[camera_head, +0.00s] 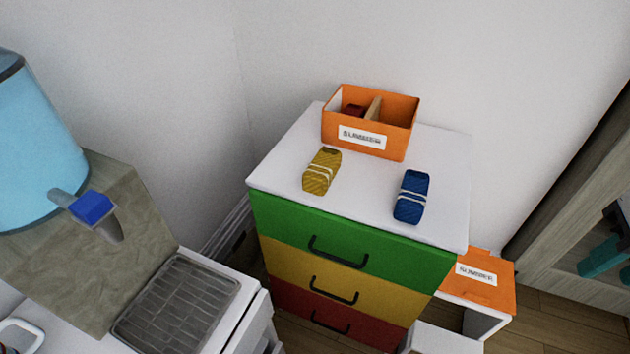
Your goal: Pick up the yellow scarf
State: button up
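A yellow scarf (321,171), rolled or folded into a small bundle with pale stripes, lies on the white top of a drawer cabinet (275,170). It is left of centre, in front of an orange box. A similar blue bundle (411,197) with pale stripes lies to its right, with clear space between them. My gripper is not in view.
The orange box (397,143) with a white label stands at the back of the cabinet top. The green (350,245), yellow and red drawers look shut. A water dispenser (30,140) stands at left. Another orange box (490,272) sits lower right. Walls are close behind.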

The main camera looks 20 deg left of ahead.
aim_at(319, 175)
jog(key=u, duration=2.25)
jog(key=k, duration=0.85)
jog(key=z, duration=1.05)
jog(key=i, duration=1)
